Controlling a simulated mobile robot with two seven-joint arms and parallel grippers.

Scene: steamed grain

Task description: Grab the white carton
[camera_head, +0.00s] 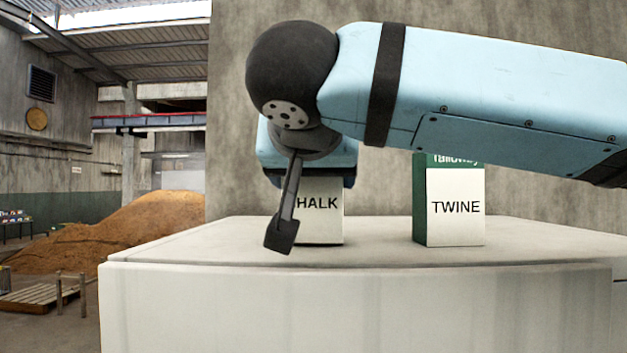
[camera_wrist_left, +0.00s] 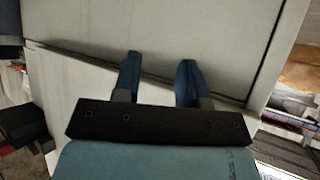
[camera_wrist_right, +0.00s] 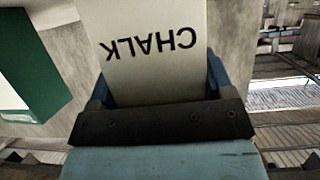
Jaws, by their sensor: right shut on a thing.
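The white carton, lettered CHALK (camera_head: 322,226), is upright at the white counter, partly hidden behind my right arm and finger in the head view. My right gripper (camera_wrist_right: 157,88) is shut on it, with a blue finger at each side of the carton (camera_wrist_right: 155,40) in the right wrist view. Whether its base touches the counter is hard to tell. My left gripper (camera_wrist_left: 160,72) is open and empty, its two fingers apart in front of pale panels in the left wrist view; it is not in the head view.
A green and white carton marked TWINE (camera_head: 455,208) stands to the right on the counter (camera_head: 380,262), apart from the chalk carton. A concrete wall (camera_head: 520,25) is behind. A grain heap (camera_head: 150,225) and wooden pallet (camera_head: 40,297) lie far left.

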